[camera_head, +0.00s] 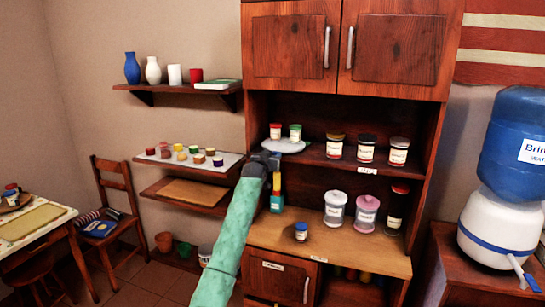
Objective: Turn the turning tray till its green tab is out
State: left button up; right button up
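The turning tray (284,147) is a pale round disc on the left end of the cabinet's upper open shelf. A red-lidded jar (275,131) and a green-lidded jar (295,132) stand on it. My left gripper (266,158), dark and at the end of my pale green arm, is at the tray's front left edge. It overlaps the edge in the picture; I cannot tell whether it touches. The fingers are too small and dark to show a gap. My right gripper is not in view.
Several jars (366,148) stand right of the tray on the same shelf. Below are a teal bottle (277,203), canisters (335,208) and a small blue-lidded jar (301,232) on the counter. A wall shelf with small jars (190,158) lies left of the gripper.

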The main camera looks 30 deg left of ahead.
pick_arm(q)
grip_shut()
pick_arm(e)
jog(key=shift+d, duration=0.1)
pick_arm(q)
jog(key=shift+d, duration=0.1)
